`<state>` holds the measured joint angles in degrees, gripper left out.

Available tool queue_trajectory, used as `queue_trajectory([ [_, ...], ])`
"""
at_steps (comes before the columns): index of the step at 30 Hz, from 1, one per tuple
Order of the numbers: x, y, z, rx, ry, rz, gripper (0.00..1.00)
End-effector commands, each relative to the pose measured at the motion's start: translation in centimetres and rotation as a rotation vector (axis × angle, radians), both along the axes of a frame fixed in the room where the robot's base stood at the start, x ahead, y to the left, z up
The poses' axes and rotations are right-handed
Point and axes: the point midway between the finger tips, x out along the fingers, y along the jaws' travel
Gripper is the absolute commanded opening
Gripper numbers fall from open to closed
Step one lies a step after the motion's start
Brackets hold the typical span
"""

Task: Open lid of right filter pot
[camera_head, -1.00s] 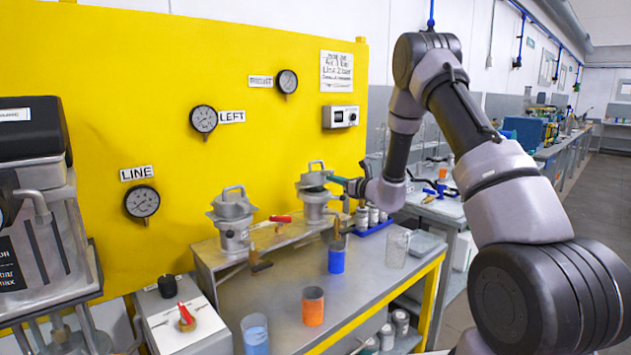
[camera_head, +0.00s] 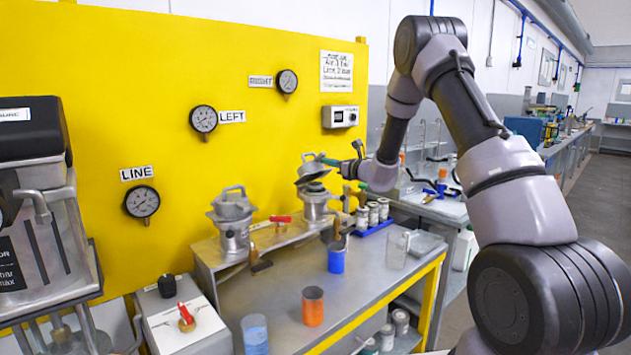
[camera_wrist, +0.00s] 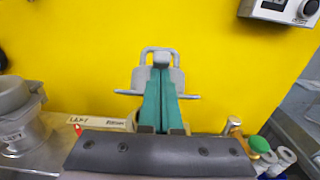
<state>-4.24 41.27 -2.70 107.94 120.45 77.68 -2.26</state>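The right filter pot (camera_head: 314,208) is a grey metal pot on the raised shelf by the yellow panel. Its lid (camera_head: 311,171) is tilted up, with its near edge lifted off the pot and a gap beneath. My gripper (camera_head: 323,159) reaches in from the right, its green fingertips at the lid. In the wrist view the green fingers of my gripper (camera_wrist: 161,70) lie together in front of the grey lid (camera_wrist: 139,77), whose loop handle rises behind them. I cannot tell whether they pinch the lid or only touch it. The pot body is hidden in the wrist view.
The left filter pot (camera_head: 233,225), lid down, stands to the left; a red-handled valve (camera_head: 281,220) sits between the pots. A blue cup (camera_head: 336,259), an orange cup (camera_head: 313,307) and a clear beaker (camera_head: 396,250) stand on the bench. Small jars (camera_head: 373,214) are at right.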

Motion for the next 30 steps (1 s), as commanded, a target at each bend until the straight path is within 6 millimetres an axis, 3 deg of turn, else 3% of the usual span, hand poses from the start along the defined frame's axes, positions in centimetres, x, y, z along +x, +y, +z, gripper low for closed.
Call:
queue_trajectory([
  [14,0.5,0.3,0.8,0.001,-0.001,-0.001,0.00],
  [30,2.9,2.0,3.2,0.000,0.000,-0.001,0.00],
])
